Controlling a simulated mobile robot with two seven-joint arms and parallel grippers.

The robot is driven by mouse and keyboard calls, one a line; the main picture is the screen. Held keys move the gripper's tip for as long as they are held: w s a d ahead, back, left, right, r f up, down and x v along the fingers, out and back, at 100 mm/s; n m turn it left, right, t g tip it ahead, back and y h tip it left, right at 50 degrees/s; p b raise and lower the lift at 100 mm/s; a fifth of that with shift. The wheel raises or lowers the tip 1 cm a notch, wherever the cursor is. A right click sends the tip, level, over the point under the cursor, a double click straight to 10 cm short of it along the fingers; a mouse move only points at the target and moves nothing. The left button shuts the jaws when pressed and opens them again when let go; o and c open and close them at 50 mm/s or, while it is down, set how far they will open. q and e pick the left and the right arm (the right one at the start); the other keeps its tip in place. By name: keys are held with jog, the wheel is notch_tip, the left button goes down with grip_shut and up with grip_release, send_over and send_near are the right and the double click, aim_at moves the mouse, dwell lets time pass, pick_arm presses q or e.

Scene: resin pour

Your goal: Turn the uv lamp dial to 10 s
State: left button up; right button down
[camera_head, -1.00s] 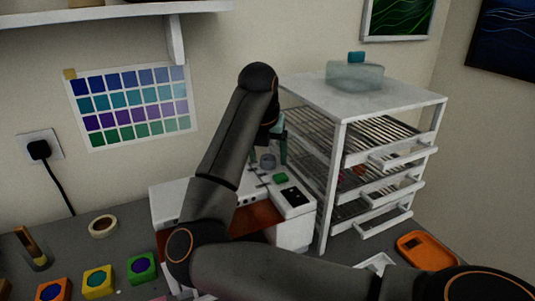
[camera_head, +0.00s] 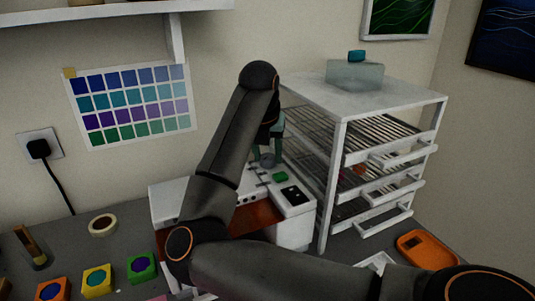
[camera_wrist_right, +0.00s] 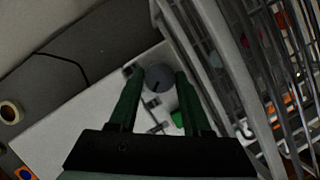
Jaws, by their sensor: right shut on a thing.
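The UV lamp (camera_head: 170,197) is a white box with an orange-brown opening on the bench. Its grey round dial (camera_wrist_right: 158,77) sits on the top, with a dark pointer line on its face. My right gripper (camera_head: 268,150) reaches down to the dial from above. In the right wrist view its two green fingers (camera_wrist_right: 158,82) are on either side of the dial, shut on it. A green button (camera_head: 280,177) and a dark panel (camera_head: 292,196) are on the lamp's top near the dial. The scale marks are too small to read. My left gripper is out of view.
A white drying rack (camera_head: 331,180) with wire shelves stands close to the right of the lamp. A glassy container (camera_head: 354,74) sits on top of it. Colour pots, a tape roll (camera_head: 103,225) and an orange tray (camera_head: 427,250) are on the bench. A wall plug (camera_head: 39,150) is at left.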

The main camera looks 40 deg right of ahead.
jog(key=shift+f+n+t+b, duration=0.15)
jog(key=shift+n+t+b, duration=0.15)
jog(key=shift+n+b, duration=0.35)
jog(key=shift+n+y+b, duration=0.3)
jog(key=shift+n+y, duration=0.1)
jog(key=shift+n, duration=0.35)
jog(key=shift+r, duration=0.2)
jog(key=shift+c, duration=1.8)
grip_release()
jog(key=v, duration=1.2)
jog(key=shift+s+r, duration=0.15)
jog(key=shift+s, duration=0.1)
